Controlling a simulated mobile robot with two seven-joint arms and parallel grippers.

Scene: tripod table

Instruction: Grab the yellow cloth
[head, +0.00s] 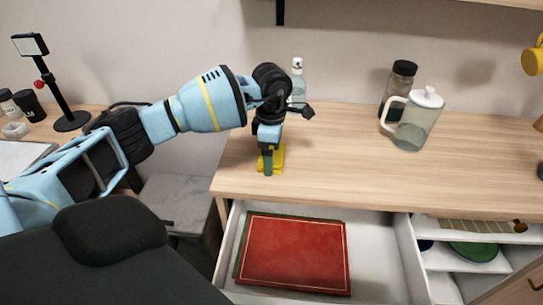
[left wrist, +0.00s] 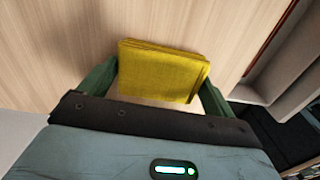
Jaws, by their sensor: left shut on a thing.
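The folded yellow cloth (head: 278,157) lies on the wooden table near its left front edge. In the left wrist view the cloth (left wrist: 160,72) sits between the two green fingers. My left gripper (head: 267,165) points down at the cloth from above and is shut on it. In the head view the gripper hides part of the cloth. I cannot tell whether the cloth touches the tabletop. My right gripper is in neither view.
An open drawer below the tabletop holds a red book (head: 295,252). A clear bottle (head: 298,85), a dark-lidded jar (head: 398,88) and a glass pitcher (head: 412,120) stand at the back of the table (head: 460,165). The table's middle and right front are clear.

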